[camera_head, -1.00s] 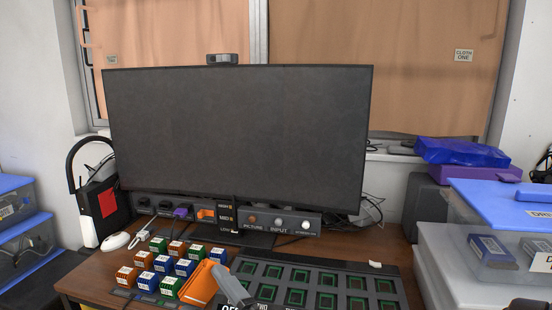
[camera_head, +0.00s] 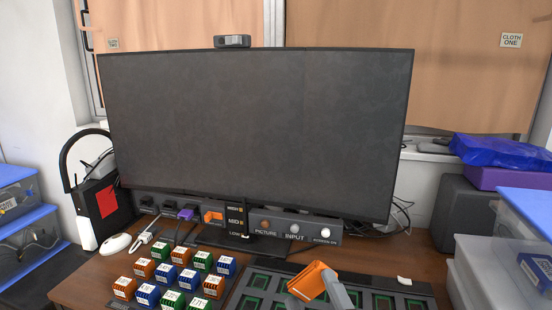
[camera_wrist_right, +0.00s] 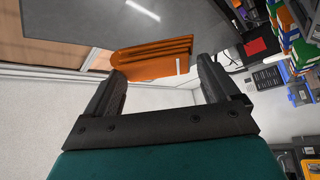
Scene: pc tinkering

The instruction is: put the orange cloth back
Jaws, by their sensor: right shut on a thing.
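The orange cloth (camera_head: 312,280) is folded and stands up over the dark panel of green-edged slots (camera_head: 255,283) at the front of the desk. My right gripper (camera_head: 333,288) is shut on it; only a grey part of the gripper shows beside the cloth. The right wrist view shows the folded cloth (camera_wrist_right: 153,58) between the tips of my right gripper (camera_wrist_right: 160,75). I cannot tell whether the cloth touches the panel. A label reading "CLOTH ONE" (camera_head: 511,40) is on the brown window covering at the upper right. My left gripper is not in view.
A large dark monitor (camera_head: 255,130) stands behind the panel. Several coloured labelled blocks (camera_head: 172,278) sit left of the panel. A knob box (camera_head: 295,228) is under the monitor. Clear bins (camera_head: 525,235) and a blue packet (camera_head: 500,153) are at right.

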